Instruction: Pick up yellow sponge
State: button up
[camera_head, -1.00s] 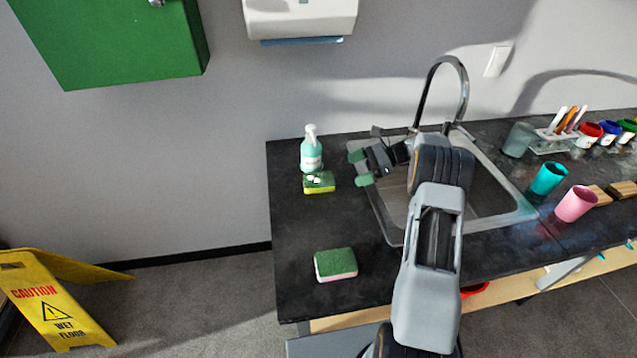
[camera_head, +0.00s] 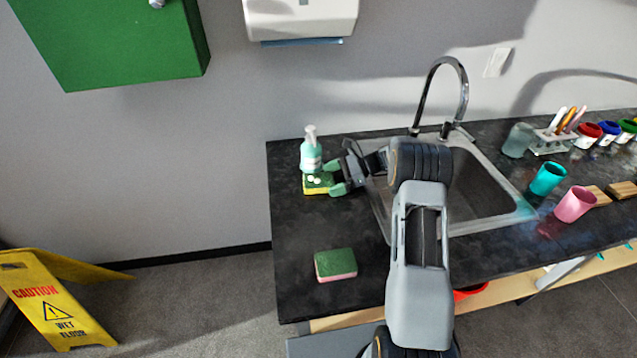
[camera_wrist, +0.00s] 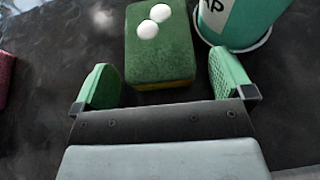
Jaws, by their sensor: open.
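The yellow sponge (camera_head: 316,187) with a green top lies on the dark counter in front of the soap bottle. In the wrist view the sponge (camera_wrist: 160,50) shows its green top with two white blobs on it and a yellow lower side. My gripper (camera_head: 335,178) is at the sponge's right side in the head view. In the wrist view my gripper (camera_wrist: 165,85) is open, with one green finger on each side of the sponge's near end and a gap on both sides. Nothing is held.
The soap bottle (camera_head: 311,152) stands right behind the sponge, and its base (camera_wrist: 238,22) is close to my right finger in the wrist view. A pink sponge with a green top (camera_head: 335,265) lies nearer the counter's front. The sink (camera_head: 480,185) is to the right.

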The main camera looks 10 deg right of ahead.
jog(key=c, duration=1)
jog(key=shift+r, duration=0.1)
